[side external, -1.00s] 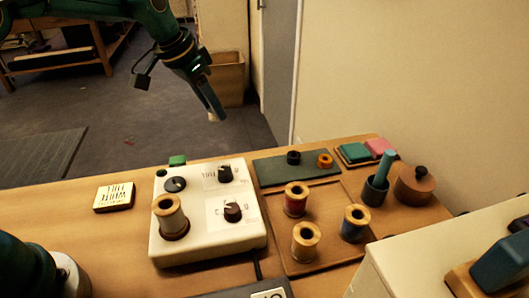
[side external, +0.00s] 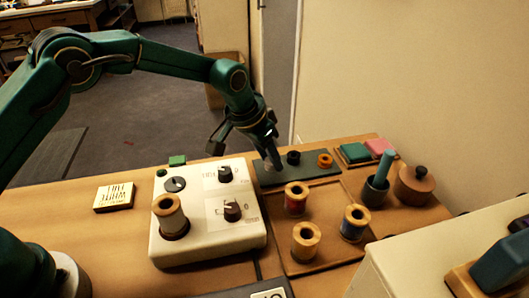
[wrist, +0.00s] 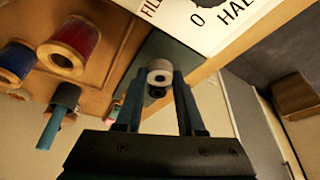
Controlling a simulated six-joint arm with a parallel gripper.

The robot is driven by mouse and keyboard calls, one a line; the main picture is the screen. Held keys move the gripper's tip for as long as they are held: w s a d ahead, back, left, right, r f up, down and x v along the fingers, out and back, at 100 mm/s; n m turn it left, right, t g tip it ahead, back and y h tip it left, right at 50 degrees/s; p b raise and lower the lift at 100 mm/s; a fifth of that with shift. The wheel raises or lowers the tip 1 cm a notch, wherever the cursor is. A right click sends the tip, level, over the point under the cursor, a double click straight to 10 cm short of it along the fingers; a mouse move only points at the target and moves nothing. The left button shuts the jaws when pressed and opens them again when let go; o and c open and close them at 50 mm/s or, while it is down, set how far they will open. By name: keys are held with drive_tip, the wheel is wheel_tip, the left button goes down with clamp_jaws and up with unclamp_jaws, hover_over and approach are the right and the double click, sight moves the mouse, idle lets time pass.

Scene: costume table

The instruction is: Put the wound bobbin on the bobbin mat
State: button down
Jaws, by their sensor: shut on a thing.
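A pale grey-white wound bobbin (wrist: 159,72) is held between the fingertips of my gripper (wrist: 160,84), seen in the wrist view. In the side view, my gripper (side external: 272,160) is over the left end of the dark green bobbin mat (side external: 302,175), and the pale bobbin (side external: 267,163) shows faintly at the fingertips. I cannot tell whether it touches the mat. A black bobbin (side external: 293,157) and an orange bobbin (side external: 325,160) sit on the mat to the right of my gripper.
A white machine (side external: 205,232) with knobs and a thread spool stands left of the mat. A wooden tray (side external: 325,258) with red, blue and tan spools lies in front. A cup (side external: 374,193) and lidded pot (side external: 415,185) stand at right.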

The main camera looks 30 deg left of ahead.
drive_tip(key=shift+f, duration=1)
drive_tip(key=shift+f, duration=0.1)
drive_tip(key=c, duration=0.5)
unclamp_jaws()
drive_tip(key=v, duration=1.1)
drive_tip(key=s+a+r+n, duration=0.2)
drive_tip(key=s+a+r, duration=0.45)
drive_tip(key=s, duration=0.35)
drive_tip(key=shift+n+t+y, duration=0.6)
drive_tip(key=shift+n+y, duration=0.1)
drive_tip(key=shift+n, duration=0.1)
drive_tip(key=s+a, duration=0.1)
drive_tip(key=s, duration=0.3)
drive_tip(key=s+a+f, duration=0.1)
drive_tip(key=s, duration=0.3)
drive_tip(key=s+a+f, duration=0.1)
drive_tip(key=s, duration=0.4)
drive_tip(key=shift+s+a+f, duration=0.1)
drive_tip(key=shift+a, duration=0.1)
